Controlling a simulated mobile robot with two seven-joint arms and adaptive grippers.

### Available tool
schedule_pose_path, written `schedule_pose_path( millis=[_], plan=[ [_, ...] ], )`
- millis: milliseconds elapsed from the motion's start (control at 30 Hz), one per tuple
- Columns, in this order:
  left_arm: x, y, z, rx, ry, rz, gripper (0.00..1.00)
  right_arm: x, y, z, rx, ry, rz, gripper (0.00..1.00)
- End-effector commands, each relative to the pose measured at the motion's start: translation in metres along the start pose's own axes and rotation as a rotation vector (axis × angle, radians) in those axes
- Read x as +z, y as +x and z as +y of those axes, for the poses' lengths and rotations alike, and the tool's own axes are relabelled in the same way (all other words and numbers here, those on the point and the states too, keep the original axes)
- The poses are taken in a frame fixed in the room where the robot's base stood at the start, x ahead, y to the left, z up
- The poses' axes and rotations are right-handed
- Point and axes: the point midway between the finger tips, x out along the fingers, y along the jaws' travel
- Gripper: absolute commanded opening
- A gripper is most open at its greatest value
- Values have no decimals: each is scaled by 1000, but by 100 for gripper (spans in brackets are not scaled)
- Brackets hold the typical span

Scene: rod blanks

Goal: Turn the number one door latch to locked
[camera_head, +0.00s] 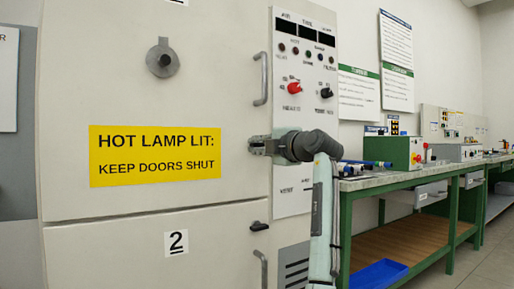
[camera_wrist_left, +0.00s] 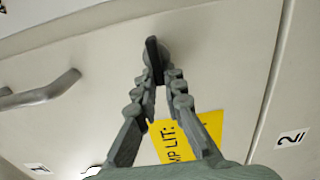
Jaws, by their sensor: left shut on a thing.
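The number one door latch (camera_wrist_left: 152,58) is a dark lever on a round grey base, on the pale cabinet's upper door. It shows between my fingertips in the left wrist view; in the head view my gripper hides it. My left gripper (camera_head: 255,146) is at the right edge of the upper door, and its fingers (camera_wrist_left: 157,80) are shut on the lever. I cannot tell whether the lever is at locked. The number two latch (camera_head: 259,226), a dark lever lying roughly level, sits lower on the same edge. My right gripper is not in view.
A bar handle (camera_head: 261,80) stands out above my gripper, and another (camera_head: 261,270) below the lower latch. A control panel (camera_head: 305,110) with knobs adjoins the door. A yellow sign (camera_head: 155,155) is on the door. A green-legged bench (camera_head: 440,172) runs along the right.

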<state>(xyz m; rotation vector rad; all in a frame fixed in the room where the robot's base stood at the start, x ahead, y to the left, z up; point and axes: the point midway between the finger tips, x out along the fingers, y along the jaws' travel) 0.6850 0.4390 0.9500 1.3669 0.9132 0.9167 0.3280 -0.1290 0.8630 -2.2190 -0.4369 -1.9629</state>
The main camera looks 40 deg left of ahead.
Motion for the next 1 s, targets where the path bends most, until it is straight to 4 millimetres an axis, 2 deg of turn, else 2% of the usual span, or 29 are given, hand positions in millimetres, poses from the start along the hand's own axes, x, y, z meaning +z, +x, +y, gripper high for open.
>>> schedule_pose_path(
  millis=[467,500,633,1000],
  plan=[
    [-1,0,0,-1,-13,1,0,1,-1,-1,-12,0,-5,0],
    [-1,0,0,-1,-13,1,14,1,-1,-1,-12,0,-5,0],
    [0,0,0,-1,-12,1,30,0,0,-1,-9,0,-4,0],
    [0,-5,0,0,-12,-1,30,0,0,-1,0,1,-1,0]
  ],
)
